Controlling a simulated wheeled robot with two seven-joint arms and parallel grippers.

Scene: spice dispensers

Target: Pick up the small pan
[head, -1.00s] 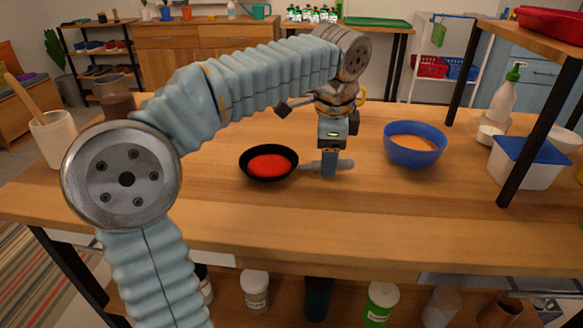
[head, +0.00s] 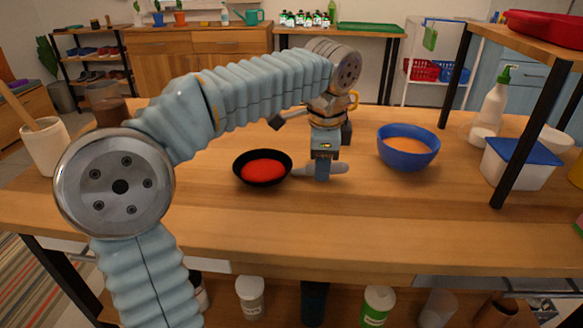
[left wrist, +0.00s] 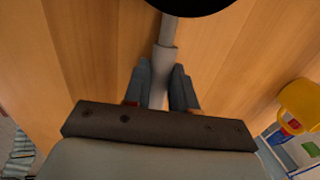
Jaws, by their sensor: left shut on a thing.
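The small pan (head: 263,182) is black with red contents, and its grey handle (head: 336,170) points right in the head view. My left gripper (head: 323,172) points down at the handle and is shut on it. In the left wrist view the handle (left wrist: 167,55) runs up from between the two fingers of the gripper (left wrist: 160,85) to the dark pan (left wrist: 195,5) at the top edge. I cannot tell whether the pan is clear of the wooden table (head: 200,225). My right gripper is in neither view.
A blue bowl (head: 408,160) with orange contents stands right of the gripper. A white container with a blue lid (head: 522,160) and a spray bottle (head: 492,103) stand farther right, by a black shelf post. A pale crock (head: 45,146) stands at the left. The table front is clear.

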